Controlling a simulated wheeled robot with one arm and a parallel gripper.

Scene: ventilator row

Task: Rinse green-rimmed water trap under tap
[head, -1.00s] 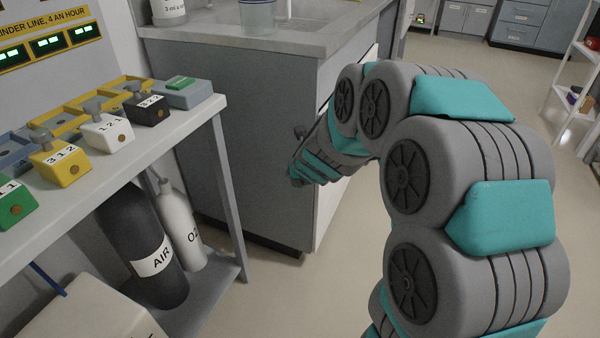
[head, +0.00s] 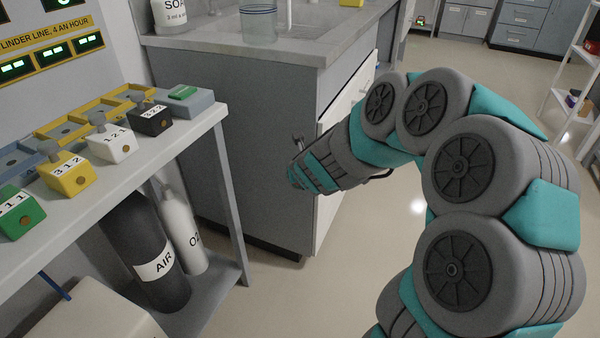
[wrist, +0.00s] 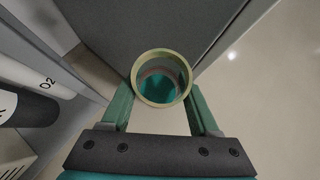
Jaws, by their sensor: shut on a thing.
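In the wrist view, a round, open-topped water trap (wrist: 161,54) with a pale yellow-green rim sits between the two green fingers of my gripper (wrist: 160,95). The fingers press on its sides, and I look into its mouth. Teal shows inside; I cannot tell whether that is liquid or something seen through it. In the head view my arm reaches toward the side of the sink cabinet, and the trap is hidden. A pale upright piece (head: 289,14), perhaps the tap, is cut off at the top edge of the counter.
The grey sink cabinet (head: 245,150) carries a counter with a clear cup (head: 258,24) and a soap bottle (head: 170,14). A bench (head: 215,118) with coloured numbered blocks stands at left, with AIR (head: 148,250) and O2 (head: 184,230) cylinders below. Open floor lies at right.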

